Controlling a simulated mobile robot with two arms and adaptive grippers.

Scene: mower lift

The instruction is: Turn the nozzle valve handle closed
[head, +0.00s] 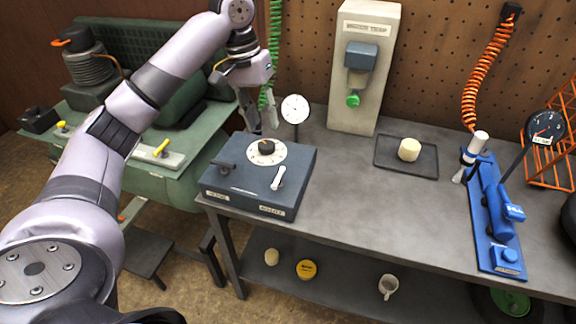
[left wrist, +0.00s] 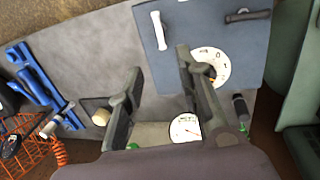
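A dark blue-grey control box (head: 232,190) stands on the left end of the bench, with two small labels on its front; the right one seems to read "NOZZLE". Above that label is a white lever handle (head: 278,178), tilted; it also shows in the left wrist view (left wrist: 158,30). A dark lever (head: 225,165) is on the left of the box. Behind them is a white dial with a black knob (head: 267,147). My left gripper (head: 260,115) hangs above the box's back edge, fingers apart and empty, touching no handle. My right gripper is not in view.
A round white gauge (head: 295,108) stands behind the box, close to my left gripper. A grey post with a green knob (head: 353,100) is at the back. A tray (head: 425,165) and a blue fixture (head: 490,215) are farther right. The bench (head: 360,210) is clear between.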

